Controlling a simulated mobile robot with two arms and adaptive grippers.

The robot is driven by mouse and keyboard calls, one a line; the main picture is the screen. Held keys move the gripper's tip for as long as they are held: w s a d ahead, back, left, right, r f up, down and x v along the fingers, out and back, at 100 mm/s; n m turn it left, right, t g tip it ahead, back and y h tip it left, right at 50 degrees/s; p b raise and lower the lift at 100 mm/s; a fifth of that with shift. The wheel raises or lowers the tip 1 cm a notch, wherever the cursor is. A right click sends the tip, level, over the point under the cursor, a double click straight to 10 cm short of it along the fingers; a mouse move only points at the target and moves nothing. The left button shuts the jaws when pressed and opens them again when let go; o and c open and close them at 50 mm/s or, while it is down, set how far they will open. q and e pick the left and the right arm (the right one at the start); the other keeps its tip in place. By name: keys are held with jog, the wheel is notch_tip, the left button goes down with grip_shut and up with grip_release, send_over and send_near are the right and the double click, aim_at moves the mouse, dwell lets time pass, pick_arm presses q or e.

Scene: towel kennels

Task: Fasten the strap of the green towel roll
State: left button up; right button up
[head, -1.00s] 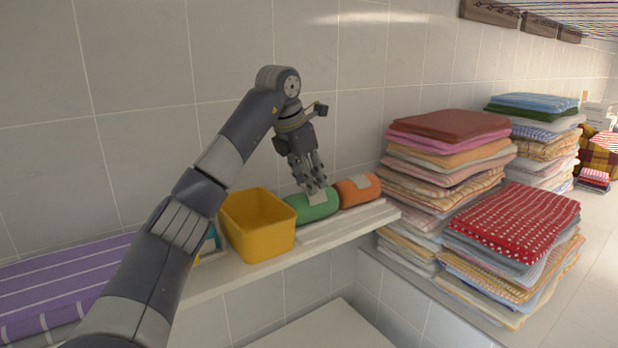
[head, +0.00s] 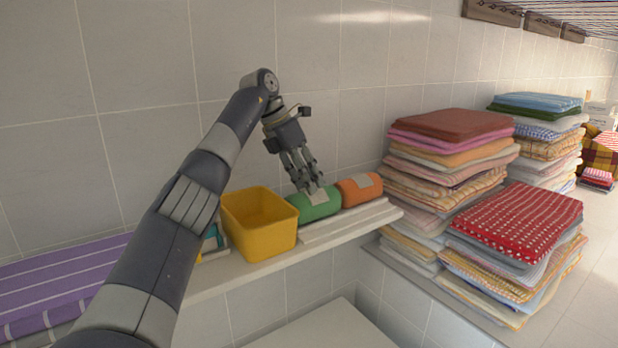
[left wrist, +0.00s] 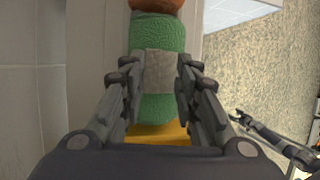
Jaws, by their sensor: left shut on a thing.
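The green towel roll (head: 323,208) lies on the wall shelf between the yellow bin and an orange roll. Its light grey strap (head: 318,196) lies across its top and also shows in the left wrist view (left wrist: 161,72). My left gripper (head: 309,187) reaches down from above and is shut on the strap, with fingers on both sides of it. I cannot tell whether the strap's end is fastened. A dark arm, seemingly mine, with what looks like my right gripper (left wrist: 238,117) shows small and low in the left wrist view; its jaw state is unclear.
The orange roll (head: 359,189) with its own strap lies right beside the green one. The yellow bin (head: 258,240) stands close on the left. Towel stacks (head: 445,160) rise to the right. The tiled wall (head: 350,120) is close behind; the shelf (head: 350,226) is narrow.

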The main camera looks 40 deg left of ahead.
pick_arm(q)
jog(key=shift+a+f, duration=0.2)
jog(key=shift+f, duration=0.05)
jog(key=o, duration=0.9)
jog(key=shift+o, duration=0.4)
jog(key=shift+a, duration=0.2)
jog(key=shift+r, duration=0.55)
jog(key=v, duration=0.6)
jog(key=shift+a, duration=0.3)
jog(key=shift+s+a, duration=0.1)
jog(key=shift+s, duration=0.05)
